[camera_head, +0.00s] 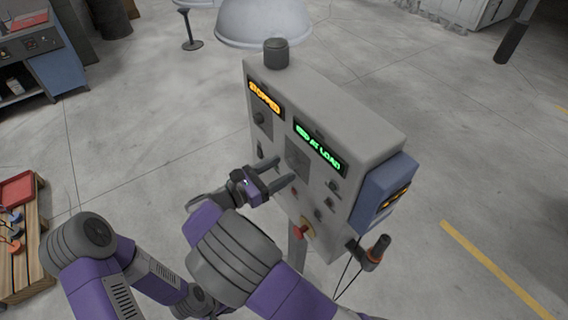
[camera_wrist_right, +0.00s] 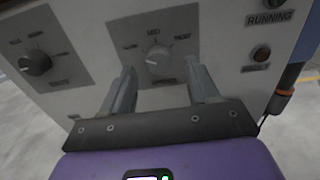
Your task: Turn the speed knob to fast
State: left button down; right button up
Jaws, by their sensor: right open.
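The control panel (camera_head: 335,110) stands on a post, and its front faces my right gripper. The speed knob (camera_wrist_right: 158,61) is a light grey dial on a darker plate (camera_wrist_right: 180,90), with small labels above it that look like slow, med and fast. Its exact pointer direction is hard to read. My right gripper (camera_head: 279,172) is open in front of the panel. In the right wrist view, its fingers (camera_wrist_right: 162,75) lie on either side of the knob, apart from it. My left gripper is not in view; only arm links show.
A dark knob (camera_wrist_right: 35,63) sits on another plate to the left.

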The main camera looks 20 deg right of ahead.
jog(key=shift+x, duration=1.1)
jog(key=c, duration=1)
jog(key=shift+c, duration=0.2)
